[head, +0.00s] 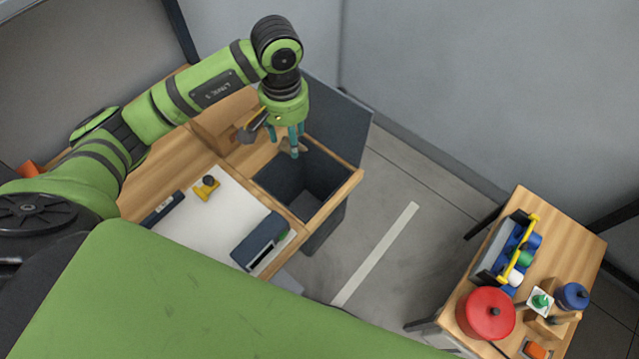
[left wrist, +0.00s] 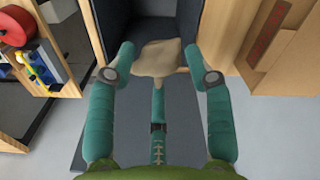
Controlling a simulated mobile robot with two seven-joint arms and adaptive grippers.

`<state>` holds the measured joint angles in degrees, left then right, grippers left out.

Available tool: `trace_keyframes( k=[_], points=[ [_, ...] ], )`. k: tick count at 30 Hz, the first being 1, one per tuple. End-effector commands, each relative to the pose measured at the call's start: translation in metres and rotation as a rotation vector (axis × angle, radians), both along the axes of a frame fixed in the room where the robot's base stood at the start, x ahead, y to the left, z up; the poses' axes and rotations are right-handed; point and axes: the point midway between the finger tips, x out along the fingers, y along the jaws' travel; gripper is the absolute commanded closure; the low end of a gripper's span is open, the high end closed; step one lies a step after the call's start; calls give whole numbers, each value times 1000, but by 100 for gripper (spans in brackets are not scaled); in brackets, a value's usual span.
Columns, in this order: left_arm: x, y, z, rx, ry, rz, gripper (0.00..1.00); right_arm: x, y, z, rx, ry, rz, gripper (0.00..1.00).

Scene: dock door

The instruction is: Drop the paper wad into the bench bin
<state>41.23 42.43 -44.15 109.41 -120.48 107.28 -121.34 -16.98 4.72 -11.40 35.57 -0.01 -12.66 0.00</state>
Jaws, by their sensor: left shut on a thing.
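The paper wad (left wrist: 158,58) is a crumpled beige lump between the fingers of my left gripper (left wrist: 162,72) in the left wrist view. In the head view my left gripper (head: 292,150) points down over the back left part of the bin opening, shut on the wad, which is mostly hidden there by the fingers. The bench bin (head: 318,188) is a dark grey open box set into the wooden bench, with its dark lid (head: 338,125) standing up behind it. The bin also shows beyond the wad in the left wrist view (left wrist: 118,22). My right gripper is not in view.
A white sheet (head: 225,215) on the bench (head: 180,165) has a yellow stamp-like item (head: 206,187) and a dark blue box (head: 260,242) on it. Clear floor lies between.

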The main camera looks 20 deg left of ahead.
Motion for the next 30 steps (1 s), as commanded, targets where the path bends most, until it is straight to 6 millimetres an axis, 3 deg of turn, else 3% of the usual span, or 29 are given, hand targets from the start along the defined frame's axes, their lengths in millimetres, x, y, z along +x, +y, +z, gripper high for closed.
trace_keyframes(
  k=[15, 28, 30],
  points=[
    [-1, 0, -53, -2, 3, 2, 59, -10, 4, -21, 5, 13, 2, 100],
    [0, 0, -59, 0, 1, 1, 59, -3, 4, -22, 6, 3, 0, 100],
    [0, 0, -59, 0, 1, 1, 24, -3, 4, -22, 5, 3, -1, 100]
  ],
)
